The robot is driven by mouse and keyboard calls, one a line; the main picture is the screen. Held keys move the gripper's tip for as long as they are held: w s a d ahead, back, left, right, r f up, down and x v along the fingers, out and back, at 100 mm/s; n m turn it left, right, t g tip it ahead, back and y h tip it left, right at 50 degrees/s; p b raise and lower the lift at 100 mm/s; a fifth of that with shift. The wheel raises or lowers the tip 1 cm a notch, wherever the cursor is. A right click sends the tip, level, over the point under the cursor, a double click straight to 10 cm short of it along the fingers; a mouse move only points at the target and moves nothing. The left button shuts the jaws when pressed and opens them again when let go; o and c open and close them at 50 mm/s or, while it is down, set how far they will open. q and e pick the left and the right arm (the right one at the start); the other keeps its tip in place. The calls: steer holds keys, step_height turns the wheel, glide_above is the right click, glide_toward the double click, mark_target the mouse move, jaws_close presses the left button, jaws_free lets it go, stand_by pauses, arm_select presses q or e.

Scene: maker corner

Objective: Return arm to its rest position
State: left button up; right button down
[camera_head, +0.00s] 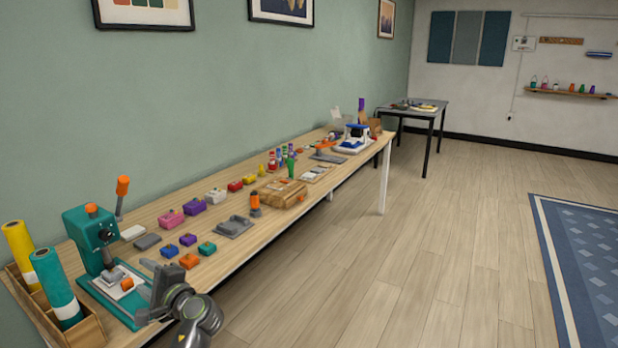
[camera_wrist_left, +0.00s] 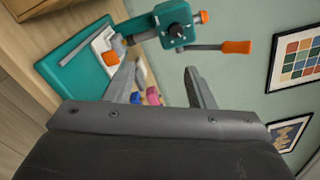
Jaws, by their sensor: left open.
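My left arm enters the head view at the bottom, and its left gripper (camera_head: 150,300) is at the near table edge beside the teal press (camera_head: 88,232). The gripper is open, with its two fingers apart in the left wrist view (camera_wrist_left: 160,80) and nothing seen held between them. The press has an orange-tipped lever (camera_head: 122,187) and a teal base (camera_head: 108,296). A white plate with a small orange block (camera_head: 127,284) sits on that base. The press also shows in the left wrist view (camera_wrist_left: 174,25). My right gripper is in neither view.
The long wooden table (camera_head: 172,262) holds several coloured blocks, a grey tray (camera_head: 235,227) and a wooden box (camera_head: 281,194). A wooden rack (camera_head: 85,328) with yellow and teal rolls stands left of the press. The floor (camera_head: 400,270) right of the table is clear.

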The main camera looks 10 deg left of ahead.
arm_select(q)
steer(key=s+d+f+n+g+h, duration=0.2)
steer(key=s+f+n+h, duration=0.4)
steer(key=s+f, duration=1.1)
steer(key=s+d+f+n+g+h, duration=0.15)
steer(key=s+d+h, duration=0.3)
steer(key=s, duration=0.65)
steer(key=s+d+f+n+g+h, duration=0.1)
steer(key=s+d+n+h, duration=0.25)
steer(key=s+d, duration=0.45)
steer(key=s+a+f+p, duration=0.1)
steer(key=a+f, duration=0.1)
steer(key=f, duration=0.9)
steer(key=s+a+f+p, duration=0.1)
steer(key=s+a+f, duration=0.1)
steer(key=f, duration=0.9)
steer(key=s+d+f+g+h+p, duration=0.1)
steer(key=s+f+g+p, duration=0.1)
steer(key=s+f, duration=1.1)
steer(key=shift+s+f, duration=0.2)
steer(key=shift+s, duration=0.6)
